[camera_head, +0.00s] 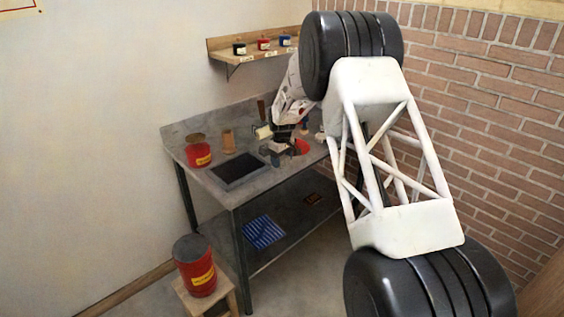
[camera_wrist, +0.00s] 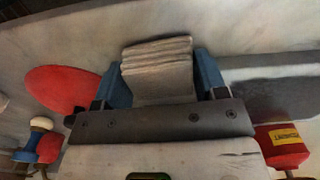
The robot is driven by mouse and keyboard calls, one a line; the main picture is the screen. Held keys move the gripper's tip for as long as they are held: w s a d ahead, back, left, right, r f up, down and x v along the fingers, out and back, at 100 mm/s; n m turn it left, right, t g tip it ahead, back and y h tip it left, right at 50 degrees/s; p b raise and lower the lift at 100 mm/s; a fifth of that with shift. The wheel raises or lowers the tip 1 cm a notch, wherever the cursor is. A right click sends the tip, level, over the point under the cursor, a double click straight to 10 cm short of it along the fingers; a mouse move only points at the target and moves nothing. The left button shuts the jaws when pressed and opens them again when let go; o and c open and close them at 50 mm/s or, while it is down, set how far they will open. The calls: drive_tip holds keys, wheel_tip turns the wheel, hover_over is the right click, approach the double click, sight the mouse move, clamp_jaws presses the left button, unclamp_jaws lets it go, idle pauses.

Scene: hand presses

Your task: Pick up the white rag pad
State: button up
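The white rag pad (camera_wrist: 158,70) shows in the wrist view as a pale, folded block with layered edges. It lies between the two blue fingers of my gripper (camera_wrist: 158,78) and fills the space between them, with no clear gap on either side. My gripper looks shut on it. Whether the pad still touches the bench is not clear. In the head view my gripper (camera_head: 284,137) is low over the back of the grey workbench (camera_head: 205,178), and the pad cannot be made out for certain there.
A red round thing (camera_wrist: 62,88) lies left of my gripper in the wrist view. A red labelled can (camera_head: 198,152) and a dark tray (camera_head: 237,169) stand on the bench. A shelf with small pots (camera_head: 264,44) hangs above. A red bin (camera_head: 195,268) stands on a stool.

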sight(282, 157)
drive_tip(key=shift+r, duration=0.2)
drive_tip(key=shift+c, duration=0.3)
drive_tip(key=shift+r, duration=0.55)
wheel_tip(282, 157, up, 2)
drive_tip(key=shift+r, duration=0.1)
drive_tip(key=s+d, duration=0.1)
drive_tip(key=s, duration=0.6)
drive_tip(key=s+d+r, duration=0.1)
drive_tip(key=s+d, duration=0.1)
drive_tip(key=s, duration=0.6)
drive_tip(key=shift+s+d+r, duration=0.15)
drive_tip(key=shift+s+d, duration=0.1)
drive_tip(key=shift+s, duration=0.05)
